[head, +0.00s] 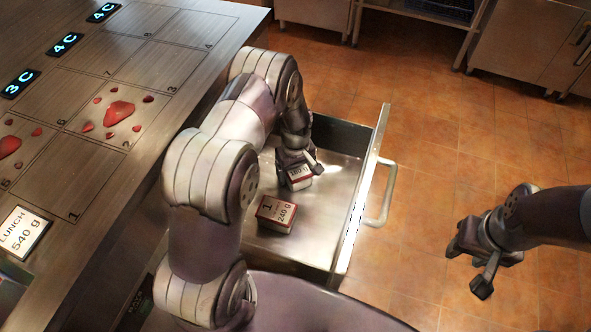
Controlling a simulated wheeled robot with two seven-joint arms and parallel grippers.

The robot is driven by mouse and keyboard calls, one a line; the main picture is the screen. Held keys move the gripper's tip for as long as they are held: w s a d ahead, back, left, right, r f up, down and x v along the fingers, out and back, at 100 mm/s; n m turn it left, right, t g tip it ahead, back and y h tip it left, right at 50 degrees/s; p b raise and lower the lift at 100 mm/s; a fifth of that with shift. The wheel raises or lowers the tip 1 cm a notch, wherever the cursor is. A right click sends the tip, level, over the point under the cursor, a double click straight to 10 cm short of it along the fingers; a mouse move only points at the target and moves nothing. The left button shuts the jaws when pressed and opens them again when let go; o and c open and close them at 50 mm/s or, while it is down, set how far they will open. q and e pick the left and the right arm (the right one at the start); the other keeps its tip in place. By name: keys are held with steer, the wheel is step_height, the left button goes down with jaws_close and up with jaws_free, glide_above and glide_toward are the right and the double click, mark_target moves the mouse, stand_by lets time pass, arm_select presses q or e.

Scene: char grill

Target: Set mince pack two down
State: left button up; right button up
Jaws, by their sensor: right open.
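Mince pack two (299,182) is a small red-and-white box with a label that reads about 180 g; its number is covered. It is inside the open drawer, toward the back. My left gripper (299,161) reaches down into the drawer and is shut on this pack, with a finger at each side. I cannot tell whether the pack's underside touches the drawer floor. Mince pack one (276,214), labelled 1 and 240 g, lies on the drawer floor nearer to me. My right gripper (468,267) is open and empty, over the tiled floor right of the drawer.
The steel drawer (325,232) is pulled out, with its handle (383,195) on the right. Its floor is bare right of the packs. The counter (90,178) at left has marked cells, red meat pieces, lit displays and a LUNCH 540 g sign (22,232).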

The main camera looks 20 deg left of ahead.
mark_target(296, 171)
arm_select(q)
steer(key=shift+o, duration=1.1)
steer(key=shift+r, duration=0.35)
step_height(296, 171, up, 11)
steer(key=p, duration=0.3)
steer(key=s+d+r+m, duration=0.2)
steer(key=s+r+m, duration=0.3)
steer(key=s, duration=0.3)
steer(key=s+d+r+m+t, duration=0.1)
steer(key=s+d+r+m, duration=0.1)
steer(key=s+r+m, duration=0.2)
steer(key=s+r, duration=0.2)
steer(key=s, duration=0.2)
steer(key=shift+s+r+m, duration=0.25)
steer(key=shift+r+m, duration=0.15)
steer(key=shift+s+a, duration=0.1)
